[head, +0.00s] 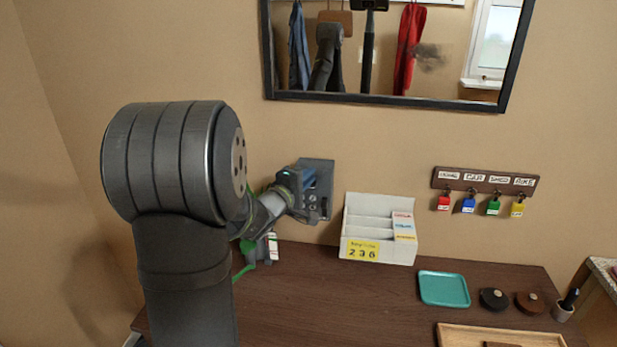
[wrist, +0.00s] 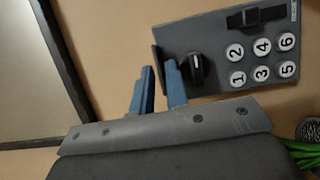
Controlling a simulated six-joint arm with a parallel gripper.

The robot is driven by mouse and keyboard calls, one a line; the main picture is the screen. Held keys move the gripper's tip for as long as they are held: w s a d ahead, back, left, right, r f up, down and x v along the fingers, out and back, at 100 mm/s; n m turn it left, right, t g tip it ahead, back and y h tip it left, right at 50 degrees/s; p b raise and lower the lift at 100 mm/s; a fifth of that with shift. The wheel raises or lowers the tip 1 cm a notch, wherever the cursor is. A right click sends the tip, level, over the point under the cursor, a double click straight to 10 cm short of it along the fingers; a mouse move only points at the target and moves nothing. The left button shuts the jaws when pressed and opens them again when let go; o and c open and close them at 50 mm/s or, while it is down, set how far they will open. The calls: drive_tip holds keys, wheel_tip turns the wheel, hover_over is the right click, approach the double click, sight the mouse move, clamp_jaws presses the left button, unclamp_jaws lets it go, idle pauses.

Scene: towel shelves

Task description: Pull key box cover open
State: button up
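The grey key box (head: 325,205) is mounted on the wall left of the white organiser. In the wrist view, the face of the key box (wrist: 215,42) carries a black knob (wrist: 196,68), several white numbered buttons and a black latch-like piece (wrist: 255,17). The face looks closed, with a thin dark lip (wrist: 156,58) along its left edge. My gripper (wrist: 160,68) has its two blue fingers apart at this lip, one on either side of its lower end. I cannot tell whether they touch it. In the head view my gripper (head: 306,180) partly covers the box.
The white organiser (head: 360,228) with a yellow number note stands on the desk (head: 300,310) right of the box. A key rack (head: 485,182) with coloured tags hangs further right. A mirror (head: 400,100) hangs above. A teal tray (head: 444,289) lies on the desk.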

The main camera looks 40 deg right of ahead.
drive_tip(key=shift+w+d, duration=0.1)
drive_tip(key=shift+d, duration=0.15)
clamp_jaws()
drive_tip(key=shift+a+f, duration=0.1)
idle(1.4)
